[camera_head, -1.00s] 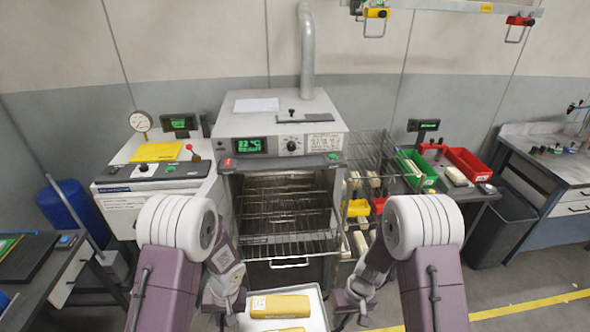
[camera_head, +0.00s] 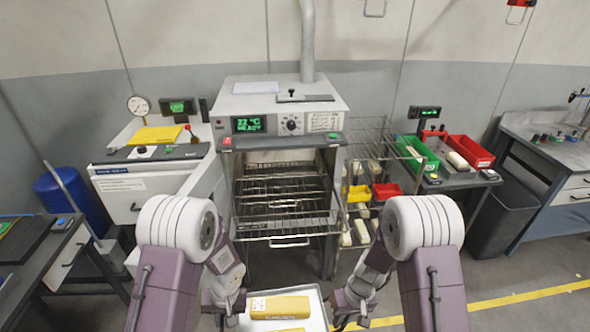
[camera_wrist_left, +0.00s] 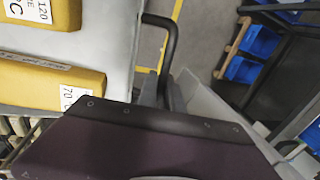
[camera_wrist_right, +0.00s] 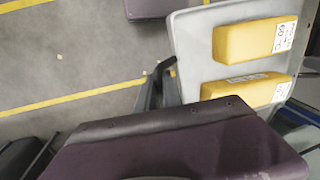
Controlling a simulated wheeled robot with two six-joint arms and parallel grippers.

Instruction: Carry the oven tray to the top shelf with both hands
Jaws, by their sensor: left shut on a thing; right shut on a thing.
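The grey oven tray (camera_head: 318,302) is at the bottom centre of the head view, in front of the oven (camera_head: 282,125). It bears yellow blocks (camera_head: 279,307) with white labels. My left gripper (camera_head: 236,303) is shut on the dark handle at the tray's left end; the left wrist view shows that handle (camera_wrist_left: 166,35). My right gripper (camera_head: 354,306) is shut on the right-end handle, with its fingers (camera_wrist_right: 157,88) seen in the right wrist view. The oven is open in front, with several wire racks inside, the top shelf (camera_head: 282,180) among them. A lower rack (camera_head: 288,232) sticks out.
A wire stand (camera_head: 372,160) with pale blocks and bins stands right of the oven. A bench with a yellow sheet (camera_head: 155,135) is at left. A side table with green and red bins (camera_head: 470,151) and a dark waste bin (camera_head: 497,225) are at right.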

